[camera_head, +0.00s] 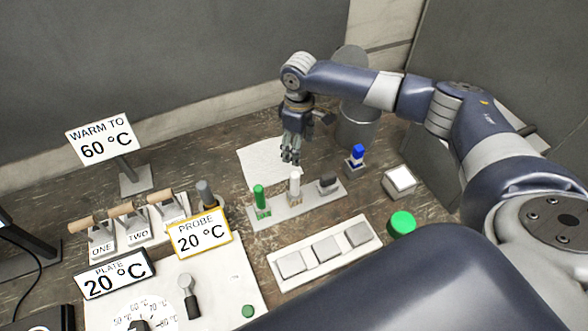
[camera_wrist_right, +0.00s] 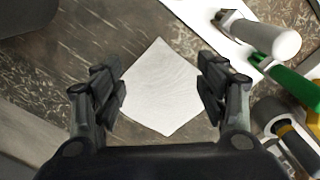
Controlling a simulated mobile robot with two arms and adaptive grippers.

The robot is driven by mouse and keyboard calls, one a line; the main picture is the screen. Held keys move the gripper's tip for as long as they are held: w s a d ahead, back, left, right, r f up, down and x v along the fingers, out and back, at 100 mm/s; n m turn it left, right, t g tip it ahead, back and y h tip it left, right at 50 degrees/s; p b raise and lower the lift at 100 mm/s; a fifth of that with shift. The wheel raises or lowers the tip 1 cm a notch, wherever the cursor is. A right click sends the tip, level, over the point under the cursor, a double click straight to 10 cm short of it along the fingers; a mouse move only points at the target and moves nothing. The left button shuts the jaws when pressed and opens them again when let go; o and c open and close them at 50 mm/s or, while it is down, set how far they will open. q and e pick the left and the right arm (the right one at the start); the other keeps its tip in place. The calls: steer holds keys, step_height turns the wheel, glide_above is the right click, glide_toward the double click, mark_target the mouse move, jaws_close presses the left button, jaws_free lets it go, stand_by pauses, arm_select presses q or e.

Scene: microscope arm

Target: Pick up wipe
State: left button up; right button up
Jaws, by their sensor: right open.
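The wipe (camera_head: 262,162) is a flat white square sheet lying on the brown worktop, behind the rack with the green and white handles. My right gripper (camera_head: 291,158) is above the wipe's right side in the head view and partly covers it. In the right wrist view the wipe (camera_wrist_right: 163,88) lies between the two spread fingers of my right gripper (camera_wrist_right: 160,92), with a corner pointing up. The fingers are open and hold nothing. The gap in height between fingertips and wipe is hard to tell. My left gripper is not in view.
A white rack (camera_head: 290,210) with upright green, white and dark-topped tools stands close in front of the wipe. A blue-topped item (camera_head: 357,156) and a grey cylinder (camera_head: 358,128) stand to the right. Signs and wooden-handled switches (camera_head: 125,210) are on the left.

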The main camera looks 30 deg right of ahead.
step_height(320, 180, down, 3)
steer(key=b, duration=0.3)
steer(key=shift+f, duration=0.1)
step_height(320, 180, down, 4)
steer(key=b, duration=0.4)
steer(key=shift+w, duration=0.1)
steer(key=shift+f+b, duration=0.4)
steer(key=shift+f, duration=0.7)
steer(key=shift+f, duration=0.15)
